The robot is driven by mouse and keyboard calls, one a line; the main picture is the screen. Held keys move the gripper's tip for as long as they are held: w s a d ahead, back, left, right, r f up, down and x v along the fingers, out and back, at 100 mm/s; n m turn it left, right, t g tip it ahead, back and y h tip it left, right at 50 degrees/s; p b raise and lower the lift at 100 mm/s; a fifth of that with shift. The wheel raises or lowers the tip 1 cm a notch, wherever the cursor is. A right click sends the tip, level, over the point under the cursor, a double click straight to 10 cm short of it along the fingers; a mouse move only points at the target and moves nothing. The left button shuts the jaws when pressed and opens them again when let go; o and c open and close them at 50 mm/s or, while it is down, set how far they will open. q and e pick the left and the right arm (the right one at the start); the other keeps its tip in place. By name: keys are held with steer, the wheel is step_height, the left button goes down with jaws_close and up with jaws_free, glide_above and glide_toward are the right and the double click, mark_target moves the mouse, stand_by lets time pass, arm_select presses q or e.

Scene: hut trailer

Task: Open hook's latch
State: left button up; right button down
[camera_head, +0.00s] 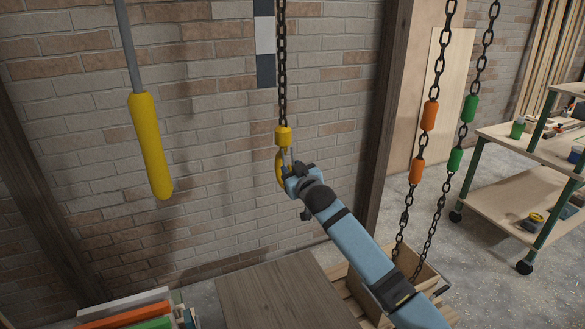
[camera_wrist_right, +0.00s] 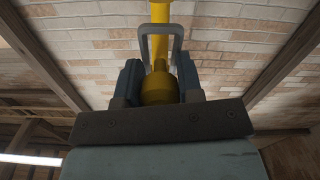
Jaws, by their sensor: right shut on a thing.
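A yellow hook (camera_head: 280,163) hangs from a dark chain against the brick wall, with a yellow collar (camera_head: 283,136) on top. Its grey latch (camera_head: 287,156) is a thin piece beside the collar. My right gripper (camera_head: 291,176) is at the hook from the right and covers part of it. In the right wrist view, the two blue fingers (camera_wrist_right: 160,84) stand either side of a rounded yellow part of the hook (camera_wrist_right: 158,88). The grey U-shaped latch (camera_wrist_right: 161,29) rises from between them, and they are shut on it. Its exact angle is unclear. My left gripper is out of view.
A yellow-handled pendant (camera_head: 150,146) hangs at left. Chains with orange (camera_head: 429,115) and green sleeves (camera_head: 470,108) hang at right. A wooden box (camera_head: 275,296) and books (camera_head: 125,312) stand below. A shelf cart (camera_head: 525,190) is at far right.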

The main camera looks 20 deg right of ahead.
mark_target(290, 165)
steer(key=g+p, duration=0.1)
steer(key=p, duration=0.3)
steer(key=s+r+g+p, duration=0.1)
steer(key=p, duration=0.2)
steer(key=r+g+p, duration=0.1)
steer(key=p, duration=0.3)
steer(key=shift+s+r+g+p, duration=0.2)
steer(key=shift+s+g+p, duration=0.1)
steer(key=shift+g, duration=0.1)
steer(key=shift+s+g+p, duration=0.1)
steer(key=shift+g+p, duration=0.5)
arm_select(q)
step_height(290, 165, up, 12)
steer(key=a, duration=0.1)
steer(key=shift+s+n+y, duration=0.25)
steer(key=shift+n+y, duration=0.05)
arm_select(e)
steer(key=shift+s+r+g, duration=0.2)
steer(key=shift+r+g, duration=0.1)
steer(key=shift+g, duration=0.5)
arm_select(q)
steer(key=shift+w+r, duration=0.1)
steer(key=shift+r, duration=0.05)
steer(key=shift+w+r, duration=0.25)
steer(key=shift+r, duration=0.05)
